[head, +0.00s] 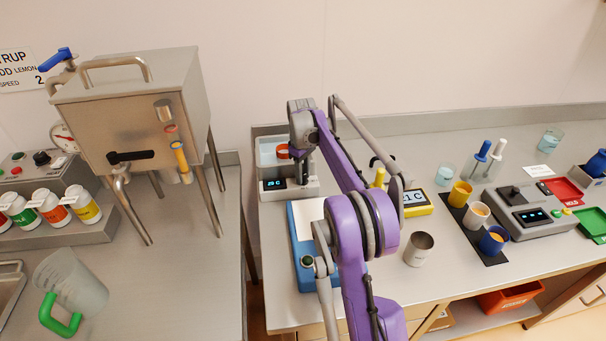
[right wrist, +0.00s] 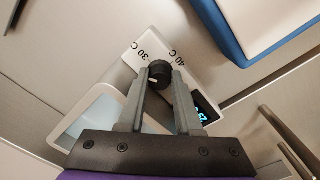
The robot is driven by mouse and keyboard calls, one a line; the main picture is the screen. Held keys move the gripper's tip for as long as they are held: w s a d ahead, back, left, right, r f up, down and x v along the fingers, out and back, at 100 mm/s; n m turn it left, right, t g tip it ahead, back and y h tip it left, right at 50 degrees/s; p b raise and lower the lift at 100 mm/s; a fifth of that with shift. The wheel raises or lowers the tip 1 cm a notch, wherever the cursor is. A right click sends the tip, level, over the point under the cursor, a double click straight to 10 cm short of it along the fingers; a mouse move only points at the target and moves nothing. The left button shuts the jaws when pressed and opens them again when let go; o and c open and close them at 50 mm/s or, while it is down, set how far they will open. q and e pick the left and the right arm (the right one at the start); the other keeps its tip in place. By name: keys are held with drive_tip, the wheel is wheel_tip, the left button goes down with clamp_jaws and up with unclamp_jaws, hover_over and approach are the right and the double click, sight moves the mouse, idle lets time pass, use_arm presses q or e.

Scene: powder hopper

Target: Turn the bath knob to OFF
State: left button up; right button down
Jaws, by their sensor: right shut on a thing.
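The water bath (head: 302,187) is a light grey box with an open basin and a small blue-lit display. It stands at the left end of the right bench. Its knob (right wrist: 160,71) is black and round with a white pointer mark, on a white dial plate (right wrist: 152,46) printed 30 C and 40 C. My right gripper (right wrist: 158,78) is shut on the knob, one finger on each side. The knob is hidden in the head view behind my right gripper (head: 303,170). No OFF mark is readable. My left gripper is not in view.
A blue-edged device (head: 306,270) stands close in front of the bath. A yellow thermometer (head: 418,203), a metal cup (head: 419,249) and several coloured cups are to the right. A steel hopper (head: 140,110) on legs stands left across a gap between benches.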

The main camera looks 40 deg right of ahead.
drive_tip(key=c, duration=0.6)
unclamp_jaws()
